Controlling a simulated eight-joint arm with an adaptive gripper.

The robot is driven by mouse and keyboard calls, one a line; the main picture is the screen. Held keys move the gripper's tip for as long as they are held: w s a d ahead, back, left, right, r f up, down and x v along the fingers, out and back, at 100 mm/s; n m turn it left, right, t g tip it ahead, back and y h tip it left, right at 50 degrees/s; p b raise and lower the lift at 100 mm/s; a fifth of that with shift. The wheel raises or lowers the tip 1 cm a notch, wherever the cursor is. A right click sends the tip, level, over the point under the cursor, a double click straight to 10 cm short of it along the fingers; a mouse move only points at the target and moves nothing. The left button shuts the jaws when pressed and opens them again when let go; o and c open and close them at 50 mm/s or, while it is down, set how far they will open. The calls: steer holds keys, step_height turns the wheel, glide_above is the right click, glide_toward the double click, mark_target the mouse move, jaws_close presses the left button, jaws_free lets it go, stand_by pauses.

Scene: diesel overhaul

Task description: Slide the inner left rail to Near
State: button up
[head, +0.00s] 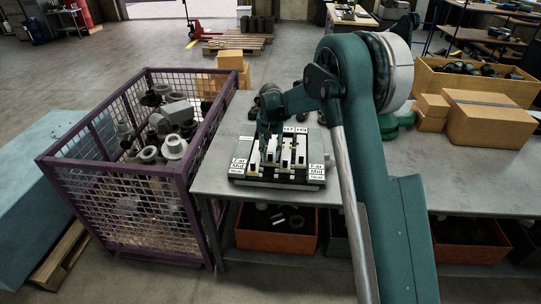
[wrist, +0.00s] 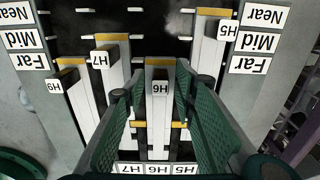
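The rail fixture (head: 277,180) sits on the grey bench, with Far, Mid and Near labels on both sides. The wrist view shows it upside down, with Near at the top. The inner left rail (wrist: 160,63) is second from the right there, its gold-topped end level with Far. My gripper (wrist: 160,82) is open, its green fingers either side of this rail's tagged block (wrist: 160,88), with narrow gaps visible. The outer left rail (wrist: 216,12) is near the Near label, the inner right rail (wrist: 111,37) about Mid, the outer right rail (wrist: 70,61) about Far. My gripper partly hides the fixture in the head view.
A purple mesh crate (head: 125,197) of metal parts stands left of the bench. Cardboard boxes (head: 489,121) and an open box of dark parts (head: 425,78) stand on the bench at the right. Bare bench (head: 226,150) lies left of the fixture.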

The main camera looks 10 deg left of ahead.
steer(key=shift+f, duration=0.25)
steer(key=shift+c, duration=0.2)
jaws_close()
steer(key=shift+s, duration=0.1)
steer(key=shift+s+b, duration=1.05)
steer(key=shift+s, duration=2.6)
steer(key=shift+o, duration=0.2)
jaws_free()
steer(key=shift+s, duration=0.1)
